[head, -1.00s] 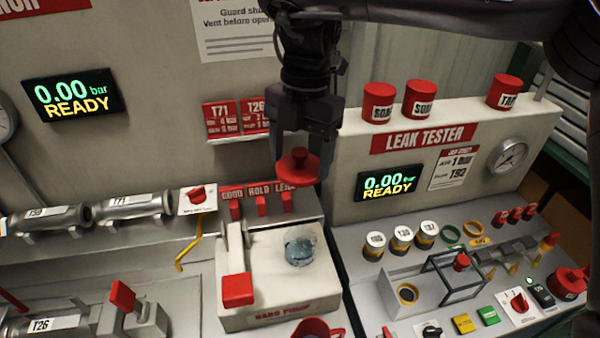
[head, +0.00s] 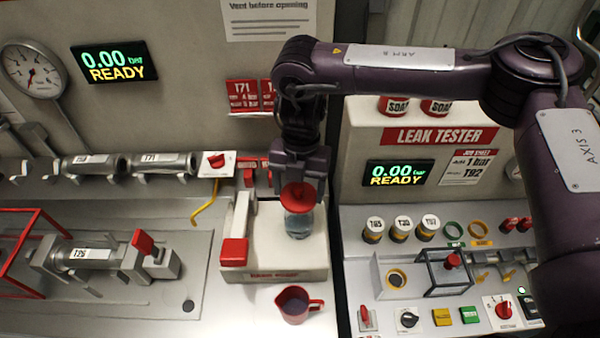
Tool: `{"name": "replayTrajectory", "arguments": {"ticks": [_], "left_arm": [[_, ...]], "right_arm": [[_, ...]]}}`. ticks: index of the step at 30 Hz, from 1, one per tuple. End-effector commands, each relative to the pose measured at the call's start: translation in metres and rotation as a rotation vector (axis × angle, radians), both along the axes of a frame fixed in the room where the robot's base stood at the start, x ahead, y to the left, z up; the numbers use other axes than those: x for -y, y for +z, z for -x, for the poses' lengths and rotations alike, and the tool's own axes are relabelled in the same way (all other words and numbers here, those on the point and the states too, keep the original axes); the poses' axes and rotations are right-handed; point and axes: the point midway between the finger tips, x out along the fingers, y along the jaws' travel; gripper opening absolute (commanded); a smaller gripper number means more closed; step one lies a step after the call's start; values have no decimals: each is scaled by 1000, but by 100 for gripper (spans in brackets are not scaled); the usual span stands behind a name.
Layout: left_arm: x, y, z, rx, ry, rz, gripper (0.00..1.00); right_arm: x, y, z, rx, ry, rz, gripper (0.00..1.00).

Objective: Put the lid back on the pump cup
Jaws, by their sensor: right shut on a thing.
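The red lid (head: 299,198) is held by its knob in my right gripper (head: 300,178), which is shut on it. The lid is just above the clear pump cup (head: 299,225) and overlaps its top in the head view. I cannot tell whether lid and cup touch. The cup stands on the pale hand pump (head: 285,260), to the right of the pump's red-ended lever (head: 235,250). The cup's rim is mostly hidden behind the lid. My left gripper is not in view.
A red jug (head: 297,303) stands in front of the pump. The leak tester (head: 432,136) is to the right, with several capped plugs and a wire-framed fixture (head: 446,270). A clamped valve body (head: 95,256) lies at left.

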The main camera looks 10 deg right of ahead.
Motion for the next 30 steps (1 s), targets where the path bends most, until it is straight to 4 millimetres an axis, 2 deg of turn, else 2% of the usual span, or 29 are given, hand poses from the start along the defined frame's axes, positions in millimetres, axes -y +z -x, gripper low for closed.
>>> {"name": "replayTrajectory", "arguments": {"ticks": [6,19,30], "left_arm": [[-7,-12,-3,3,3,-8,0],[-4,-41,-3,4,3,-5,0],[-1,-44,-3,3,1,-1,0]], "right_arm": [[0,-15,0,0,0,1,46],[0,-55,0,-1,-2,1,46],[0,-62,0,0,-1,0,46]]}}
